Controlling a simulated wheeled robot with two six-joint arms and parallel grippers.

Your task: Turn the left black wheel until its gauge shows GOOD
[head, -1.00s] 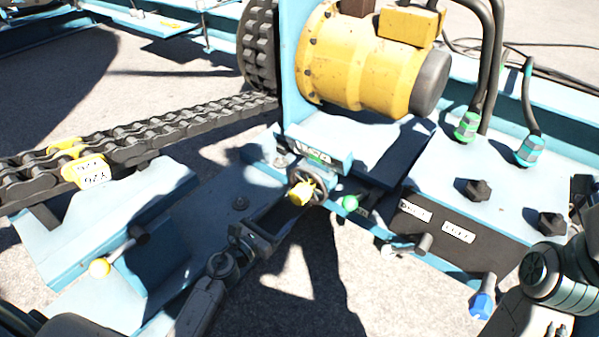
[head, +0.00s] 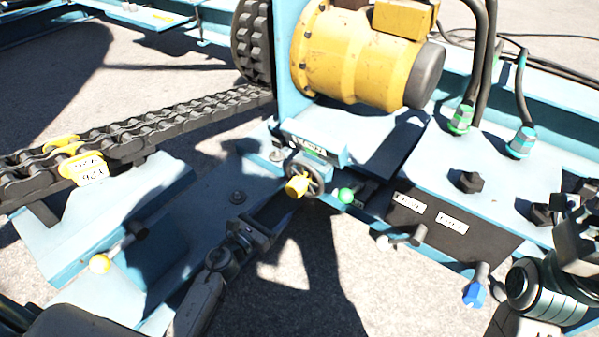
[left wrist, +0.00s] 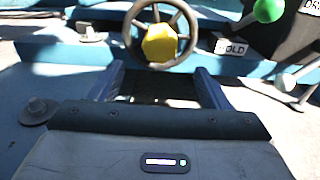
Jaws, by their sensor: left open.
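The left black wheel (head: 314,184) is a small spoked handwheel with a yellow knob (head: 297,186) at its front. It stands below a blue gauge housing (head: 328,155) that has a small green mark; its lettering is too small to read. My left gripper (head: 280,208) is open and points at the wheel from the lower left. In the left wrist view, the wheel (left wrist: 131,31) and knob (left wrist: 159,43) are just beyond the fingertips, roughly centred between them, with no grip on either. My right gripper (head: 578,235) is partly cut off at the right edge; its jaws are unclear.
A green-balled lever (head: 346,195) stands close right of the wheel. A white-balled lever (head: 383,243) and a blue knob (head: 474,292) are farther right. A heavy chain (head: 150,135) runs at left. A yellow motor (head: 355,60) stands behind.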

